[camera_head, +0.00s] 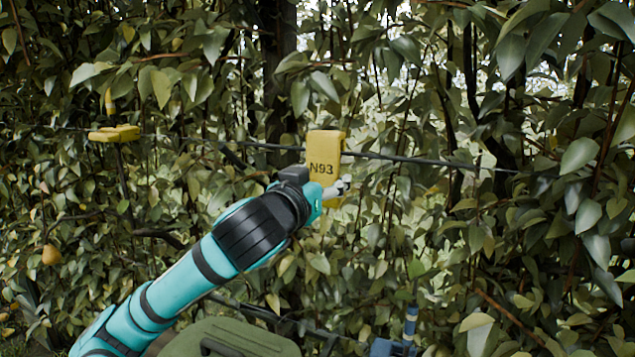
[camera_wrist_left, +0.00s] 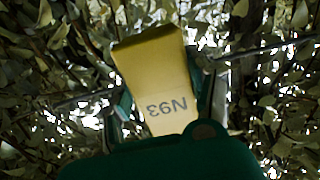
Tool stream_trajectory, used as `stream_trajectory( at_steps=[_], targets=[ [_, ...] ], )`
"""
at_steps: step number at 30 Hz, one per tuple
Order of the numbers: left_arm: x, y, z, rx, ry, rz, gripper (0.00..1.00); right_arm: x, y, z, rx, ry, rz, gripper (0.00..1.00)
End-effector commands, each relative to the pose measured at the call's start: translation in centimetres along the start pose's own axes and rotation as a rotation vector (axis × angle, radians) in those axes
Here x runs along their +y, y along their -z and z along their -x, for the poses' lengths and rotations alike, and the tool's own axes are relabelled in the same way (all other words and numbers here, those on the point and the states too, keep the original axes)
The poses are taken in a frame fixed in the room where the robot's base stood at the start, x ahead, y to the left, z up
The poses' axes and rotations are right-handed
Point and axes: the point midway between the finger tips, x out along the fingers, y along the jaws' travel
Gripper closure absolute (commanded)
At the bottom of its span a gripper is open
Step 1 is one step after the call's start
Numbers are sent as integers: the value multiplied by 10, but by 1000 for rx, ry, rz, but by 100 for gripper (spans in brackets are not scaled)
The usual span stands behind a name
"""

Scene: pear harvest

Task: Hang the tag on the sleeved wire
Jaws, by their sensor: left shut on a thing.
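A yellow tag (camera_head: 325,147) marked N93 stands upright at the middle of the head view, its top bent over. My left gripper (camera_head: 333,192) is at its lower end, shut on it. In the left wrist view the tag (camera_wrist_left: 158,72) sits between the two fingers (camera_wrist_left: 165,103), its lettering upside down. My right gripper is not seen.
Another yellow piece (camera_head: 115,134) is at the wire on the left. A pear (camera_head: 51,255) hangs low at the left. Dense leaves and branches surround the wire. An olive-green rounded object (camera_head: 230,338) and a blue object (camera_head: 393,347) show at the bottom edge.

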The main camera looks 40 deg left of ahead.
Motion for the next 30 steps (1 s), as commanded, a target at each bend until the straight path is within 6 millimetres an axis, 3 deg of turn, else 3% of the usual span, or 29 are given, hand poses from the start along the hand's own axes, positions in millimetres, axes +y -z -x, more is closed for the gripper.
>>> stream_trajectory(
  at_steps=[26,30],
  targets=[
    [0,2,-71,0,0,-1,76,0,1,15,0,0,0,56],
    [0,-13,-72,-1,0,-1,76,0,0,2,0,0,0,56]
  ],
)
